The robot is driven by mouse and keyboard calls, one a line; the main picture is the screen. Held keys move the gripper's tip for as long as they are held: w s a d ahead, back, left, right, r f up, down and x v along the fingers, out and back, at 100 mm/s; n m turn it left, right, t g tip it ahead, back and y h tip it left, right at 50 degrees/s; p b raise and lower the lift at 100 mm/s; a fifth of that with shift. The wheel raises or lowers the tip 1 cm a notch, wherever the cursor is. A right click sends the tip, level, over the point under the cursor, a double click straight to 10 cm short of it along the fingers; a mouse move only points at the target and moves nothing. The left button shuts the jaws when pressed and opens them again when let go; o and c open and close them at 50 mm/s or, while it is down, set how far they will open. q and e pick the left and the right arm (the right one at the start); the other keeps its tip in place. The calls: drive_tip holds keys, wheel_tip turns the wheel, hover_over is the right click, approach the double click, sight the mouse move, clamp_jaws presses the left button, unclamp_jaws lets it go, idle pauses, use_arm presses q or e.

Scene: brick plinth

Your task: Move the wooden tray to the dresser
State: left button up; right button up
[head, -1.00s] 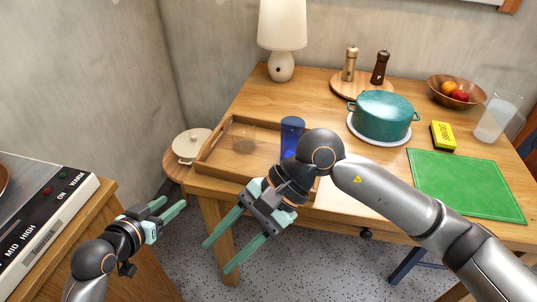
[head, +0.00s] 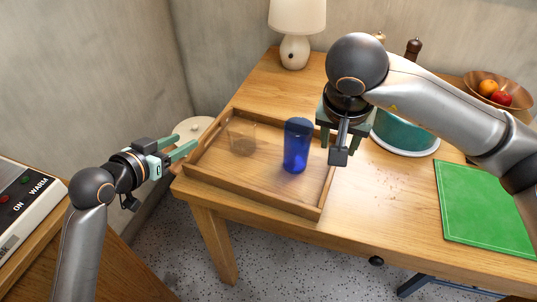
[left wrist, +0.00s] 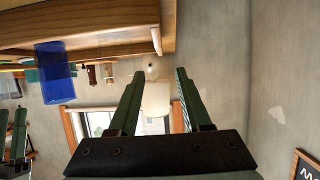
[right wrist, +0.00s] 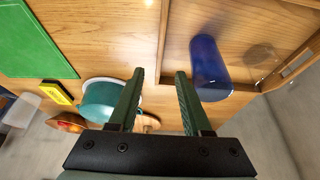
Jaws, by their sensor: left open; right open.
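The wooden tray (head: 262,199) lies on the wooden table's near left corner, in the head view. A blue tumbler (head: 297,146) and a small clear glass (head: 242,139) stand in it. My left gripper (head: 187,142) is open and empty, just left of the tray's left rim, fingers pointing toward it. My right gripper (head: 341,146) is open, pointing down above the tray's right side. In the right wrist view, the tray's right rim (right wrist: 163,45) shows between its open fingers (right wrist: 158,75), with the blue tumbler (right wrist: 209,68) beside them. I cannot tell which furniture is the dresser.
A teal pot (head: 405,135) stands right of my right gripper, partly hidden by it. A green mat (head: 485,210) and a fruit bowl (head: 500,90) lie farther right. A lamp (head: 295,50) stands behind. A wooden cabinet (head: 120,270) with an appliance (head: 25,205) is at left.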

sight(211, 126)
use_arm(q)
drive_tip(key=x, duration=1.2)
drive_tip(key=shift+w+f, duration=0.15)
use_arm(e)
drive_tip(key=x, duration=1.2)
drive_tip(key=shift+f, duration=0.2)
use_arm(q)
clamp_jaws()
use_arm(e)
clamp_jaws()
drive_tip(key=shift+w+r, duration=0.1)
drive_tip(key=shift+r, duration=0.1)
